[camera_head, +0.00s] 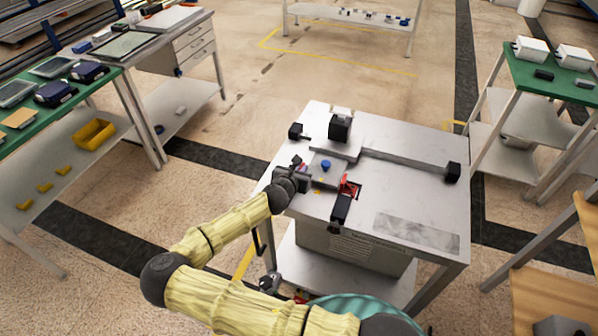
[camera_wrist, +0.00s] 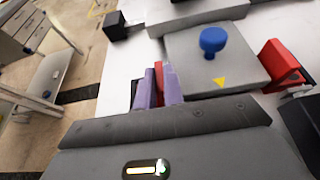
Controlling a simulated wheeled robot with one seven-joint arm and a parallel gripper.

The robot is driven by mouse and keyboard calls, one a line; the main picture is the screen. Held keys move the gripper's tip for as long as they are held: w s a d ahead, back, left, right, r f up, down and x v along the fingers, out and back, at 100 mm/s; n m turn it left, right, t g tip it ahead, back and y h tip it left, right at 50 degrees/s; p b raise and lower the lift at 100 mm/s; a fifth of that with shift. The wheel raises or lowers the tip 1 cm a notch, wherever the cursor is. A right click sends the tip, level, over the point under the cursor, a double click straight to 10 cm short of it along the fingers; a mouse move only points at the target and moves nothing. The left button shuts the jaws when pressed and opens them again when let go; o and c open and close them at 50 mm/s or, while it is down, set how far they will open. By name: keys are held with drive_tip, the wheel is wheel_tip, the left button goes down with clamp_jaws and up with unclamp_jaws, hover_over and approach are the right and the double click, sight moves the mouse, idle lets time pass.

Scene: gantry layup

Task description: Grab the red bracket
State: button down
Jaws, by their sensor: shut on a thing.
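My gripper (camera_wrist: 158,86) has two purple fingers, seen in the wrist view at the left edge of a grey plate. They are shut on a small red piece, the red bracket (camera_wrist: 160,72), of which only a narrow part shows between them. The rest is hidden by the fingers and the gripper body. In the head view my gripper (camera_head: 302,167) is low over the left part of the white table, left of a blue knob (camera_head: 326,165). I cannot tell whether the bracket touches the table.
The grey plate (camera_wrist: 205,58) carries the blue knob and a yellow triangle. A red part on a black clamp (camera_head: 348,187) stands right of it. Black blocks (camera_head: 340,127) and a long rail (camera_head: 405,159) lie behind. The table's front right is clear except for a grey patch.

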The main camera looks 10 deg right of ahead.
wheel_tip(320, 180, up, 10)
idle(0.5)
idle(0.6)
